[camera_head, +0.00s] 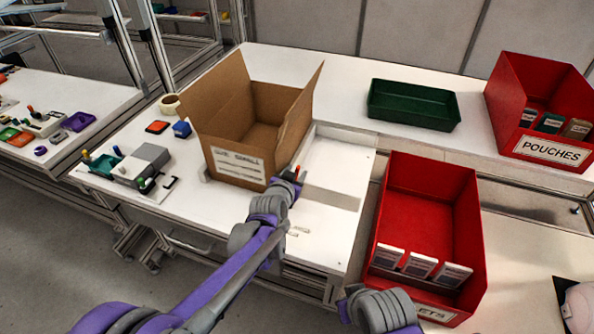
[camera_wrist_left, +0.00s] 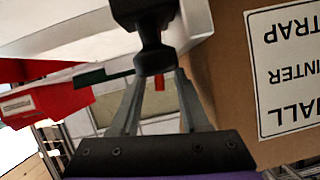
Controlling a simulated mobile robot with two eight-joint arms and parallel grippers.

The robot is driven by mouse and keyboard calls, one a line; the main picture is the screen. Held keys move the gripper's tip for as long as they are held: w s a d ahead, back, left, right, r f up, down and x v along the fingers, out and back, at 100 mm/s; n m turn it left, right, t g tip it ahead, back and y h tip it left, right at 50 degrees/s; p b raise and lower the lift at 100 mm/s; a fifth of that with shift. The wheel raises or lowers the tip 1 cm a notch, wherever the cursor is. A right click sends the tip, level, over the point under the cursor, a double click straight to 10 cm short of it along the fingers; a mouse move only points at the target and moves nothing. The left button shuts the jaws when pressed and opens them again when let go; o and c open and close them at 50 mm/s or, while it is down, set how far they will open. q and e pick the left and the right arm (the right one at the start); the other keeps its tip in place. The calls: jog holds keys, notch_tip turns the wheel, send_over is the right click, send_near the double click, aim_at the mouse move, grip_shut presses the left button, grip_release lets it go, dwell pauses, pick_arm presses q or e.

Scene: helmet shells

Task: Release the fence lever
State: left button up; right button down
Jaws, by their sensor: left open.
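My left gripper (camera_head: 293,176) is at the front right corner of the open cardboard box, with a small red tip (camera_head: 298,168) showing just beside it. In the left wrist view, the two fingers of my left gripper (camera_wrist_left: 157,80) stand apart. A black lever-like part (camera_wrist_left: 152,30) with a rounded end reaches down to between or just in front of the fingertips. A small red piece (camera_wrist_left: 160,83) shows between the fingers. I take this as the fence lever; contact with the fingers cannot be told.
The cardboard box (camera_head: 238,168) stands left of the gripper on a white table (camera_head: 320,240). A red bin (camera_head: 420,190) with packets is to the right. A green tray (camera_head: 412,105) and a red pouch bin (camera_head: 540,110) stand behind. A grey device (camera_head: 145,162) is at left.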

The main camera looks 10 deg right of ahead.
pick_arm(q)
jog(key=v, duration=0.9)
jog(key=s+a+r+n+g+y+p, duration=0.1)
jog(key=s+a+n+g+y+p, duration=0.1)
jog(key=s+a, duration=0.55)
jog(key=s+a+r+n+g+y+p, duration=0.15)
jog(key=s+a, duration=0.25)
jog(key=a, duration=0.6)
jog(key=s+a+f+n+g+y+p, duration=0.1)
jog(key=s+a+n+p, duration=0.1)
jog(key=s+a, duration=0.3)
jog(key=s+a+f+n+g+y+p, duration=0.1)
jog(key=s+a+n+g+y+p, duration=0.1)
jog(key=s+a, duration=0.4)
jog(key=s, duration=0.5)
jog(key=shift+a, duration=0.25)
